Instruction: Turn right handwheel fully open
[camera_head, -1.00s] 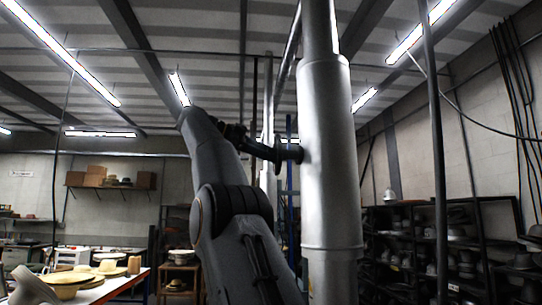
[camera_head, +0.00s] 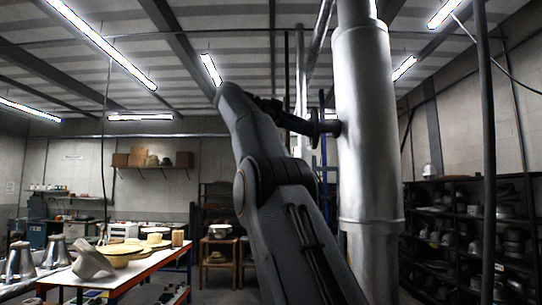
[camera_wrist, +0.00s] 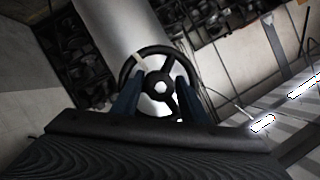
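The handwheel (camera_wrist: 162,116) is a black spoked ring with a pale hub nut and a light mark on its upper left rim. In the wrist view it faces me, in front of a silver pipe (camera_wrist: 117,30). In the head view the handwheel (camera_head: 315,128) shows nearly edge-on, on a short stem at the pipe's left side. My gripper (camera_wrist: 158,82) has two dark blue fingers spread apart, one on each side of the hub, overlapping the wheel in the picture. In the head view my gripper (camera_head: 295,121) is at the wheel; contact cannot be told.
The silver pipe (camera_head: 364,110) rises vertically just right of the wheel. A thin dark post (camera_head: 487,170) stands farther right. Dark shelves (camera_head: 470,232) with hat forms line the right wall. A table (camera_head: 150,262) with hats and metal cones is at lower left.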

